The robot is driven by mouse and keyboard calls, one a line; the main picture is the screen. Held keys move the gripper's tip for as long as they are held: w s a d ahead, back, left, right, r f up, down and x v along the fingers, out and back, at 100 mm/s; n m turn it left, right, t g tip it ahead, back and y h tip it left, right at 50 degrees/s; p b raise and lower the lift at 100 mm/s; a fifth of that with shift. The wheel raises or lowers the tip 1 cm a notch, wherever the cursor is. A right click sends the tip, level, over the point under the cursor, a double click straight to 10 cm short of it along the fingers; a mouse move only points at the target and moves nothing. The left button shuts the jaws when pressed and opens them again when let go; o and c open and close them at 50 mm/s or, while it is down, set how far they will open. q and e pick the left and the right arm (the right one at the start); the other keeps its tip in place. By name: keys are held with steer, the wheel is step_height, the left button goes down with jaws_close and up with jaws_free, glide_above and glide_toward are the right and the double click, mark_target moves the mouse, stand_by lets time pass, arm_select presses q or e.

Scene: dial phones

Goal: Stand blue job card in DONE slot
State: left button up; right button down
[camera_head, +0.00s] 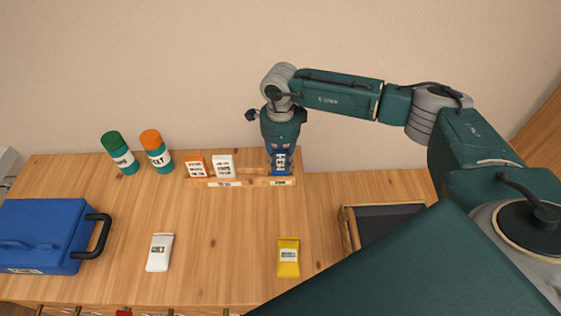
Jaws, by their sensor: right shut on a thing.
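The blue job card (281,170) stands upright at the right end of the wooden card rack (240,183), above or in the slot whose front label seems to read DONE. The small print is hard to read. My right gripper (281,150) points down from above and is shut on the top of the blue card. I cannot tell whether the card's lower edge rests on the slot's bottom. An orange card (196,167) and a white card (223,166) stand in the left part of the rack. My left gripper is not in view.
A green-capped bottle (121,155) and an orange-capped bottle (156,151) stand left of the rack. A blue case (42,236) sits at the left. A white phone-like item (160,252) and a yellow one (288,257) lie in front. A dark tray (349,228) is at right.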

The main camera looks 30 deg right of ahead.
steer(key=shift+f, duration=1.1)
steer(key=c, duration=1.5)
jaws_free()
steer(key=shift+c, duration=0.2)
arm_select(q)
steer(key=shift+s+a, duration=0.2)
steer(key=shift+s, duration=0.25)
arm_select(e)
steer(key=shift+r, duration=0.1)
steer(key=shift+r, duration=0.2)
steer(key=shift+w+r, duration=0.1)
steer(key=shift+r, duration=0.2)
arm_select(q)
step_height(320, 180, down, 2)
steer(key=b, duration=0.2)
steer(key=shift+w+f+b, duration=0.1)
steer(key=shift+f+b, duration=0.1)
steer(key=shift+b, duration=0.15)
arm_select(e)
step_height(320, 180, up, 11)
steer(key=shift+r, duration=0.15)
